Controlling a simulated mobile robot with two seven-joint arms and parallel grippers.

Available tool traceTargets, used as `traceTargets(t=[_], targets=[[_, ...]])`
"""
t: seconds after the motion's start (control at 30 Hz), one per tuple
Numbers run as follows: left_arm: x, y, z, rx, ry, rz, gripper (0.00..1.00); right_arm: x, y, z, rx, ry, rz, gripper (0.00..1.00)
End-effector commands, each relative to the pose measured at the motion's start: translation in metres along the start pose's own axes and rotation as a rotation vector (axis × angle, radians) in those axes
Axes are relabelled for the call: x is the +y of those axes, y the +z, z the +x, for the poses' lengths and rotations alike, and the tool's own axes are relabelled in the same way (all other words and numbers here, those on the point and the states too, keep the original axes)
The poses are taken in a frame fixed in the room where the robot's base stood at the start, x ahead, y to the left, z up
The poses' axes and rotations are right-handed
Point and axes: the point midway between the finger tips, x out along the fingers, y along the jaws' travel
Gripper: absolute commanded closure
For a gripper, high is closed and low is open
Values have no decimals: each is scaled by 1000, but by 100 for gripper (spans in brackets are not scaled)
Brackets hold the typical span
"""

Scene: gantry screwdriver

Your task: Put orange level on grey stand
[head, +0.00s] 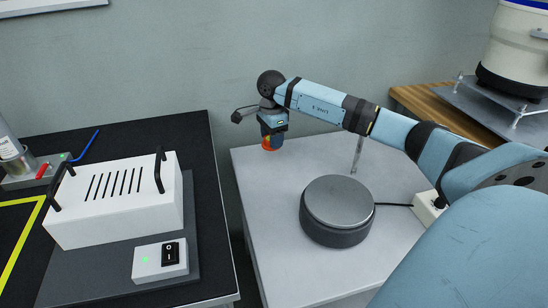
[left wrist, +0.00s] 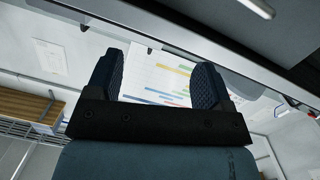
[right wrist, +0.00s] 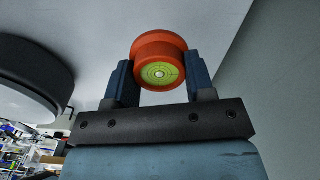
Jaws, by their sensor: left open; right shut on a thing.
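The orange level (head: 268,146) is a small round orange piece. In the right wrist view the orange level (right wrist: 160,47) shows a yellow-green bubble face toward the camera. My right gripper (head: 272,134) is shut on it, with one finger on each side. In the head view it is at the back left part of the pale table; the gap below it cannot be judged. The round grey stand (head: 338,203), low with dark sides and a flat top, is in front and to the right of it, with a bare top. My left gripper (left wrist: 160,85) is open and empty, outside the head view.
The pale table (head: 275,220) is mostly clear around the stand. A cable runs right from the stand to a white box (head: 429,206). A black table (head: 195,140) on the left carries a white slotted device (head: 120,208) and a switch box (head: 160,260). A wall stands behind.

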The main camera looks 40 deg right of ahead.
Motion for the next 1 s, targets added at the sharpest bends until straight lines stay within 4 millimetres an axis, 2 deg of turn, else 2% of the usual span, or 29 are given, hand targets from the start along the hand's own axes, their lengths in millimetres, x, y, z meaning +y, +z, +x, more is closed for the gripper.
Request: traceTargets(t=[0.03,0.1,0.33,0.57,0.97,1.0], targets=[[-2,8,1,-15,2,1,26,0,0,14,0,1,1,75],[-2,12,1,-33,5,0,26,0,0,24,0,0,2,75],[-5,9,3,-10,4,40,26,0,0,38,0,0,1,75],[-12,8,7,30,3,116,26,0,0,72,-1,0,1,75],[-12,5,6,38,3,127,26,0,0,77,1,-1,1,75],[-12,5,6,38,3,128,26,0,0,77,1,-1,1,44]])
